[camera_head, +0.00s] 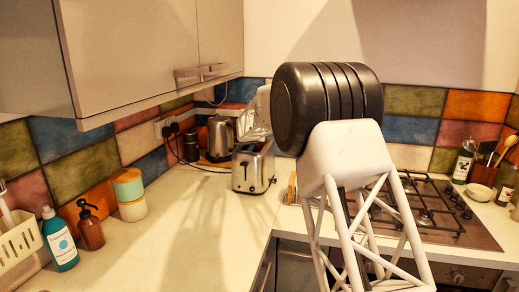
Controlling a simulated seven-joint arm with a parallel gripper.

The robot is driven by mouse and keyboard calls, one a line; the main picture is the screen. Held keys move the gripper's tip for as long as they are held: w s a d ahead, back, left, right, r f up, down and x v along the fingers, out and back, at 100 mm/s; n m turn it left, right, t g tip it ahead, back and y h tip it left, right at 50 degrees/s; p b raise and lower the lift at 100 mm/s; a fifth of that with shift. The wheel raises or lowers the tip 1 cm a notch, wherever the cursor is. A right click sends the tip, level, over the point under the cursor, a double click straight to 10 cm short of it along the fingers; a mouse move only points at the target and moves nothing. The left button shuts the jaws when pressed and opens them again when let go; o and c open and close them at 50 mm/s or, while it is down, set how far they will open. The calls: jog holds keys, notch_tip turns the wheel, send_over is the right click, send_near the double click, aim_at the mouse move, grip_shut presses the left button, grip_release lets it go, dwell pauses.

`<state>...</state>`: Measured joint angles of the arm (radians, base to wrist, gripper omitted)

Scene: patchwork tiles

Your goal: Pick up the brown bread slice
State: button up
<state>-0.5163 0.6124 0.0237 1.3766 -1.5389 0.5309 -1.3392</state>
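I cannot clearly make out the brown bread slice. A small tan-brown upright thing (292,187) shows beside my arm, right of the toaster; it is too small and covered to tell what it is. The silver toaster (253,167) stands on the counter near the corner. A pale, see-through grey shape, seemingly my gripper (254,116), sticks out left of my black wrist, above the toaster in the picture. Most of it is hidden behind the wrist, so its fingers and anything held cannot be made out.
The white counter (190,232) is clear in front of the toaster. A kettle (220,136) stands behind it. Bottles (61,240) and stacked canisters (129,194) line the left wall. A gas hob (440,212) lies right, partly behind my arm. Cupboards (150,50) overhang the left.

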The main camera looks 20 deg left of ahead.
jog(key=shift+w+f, duration=0.1)
jog(key=shift+w, duration=0.3)
dwell(0.3)
jog(key=c, duration=0.7)
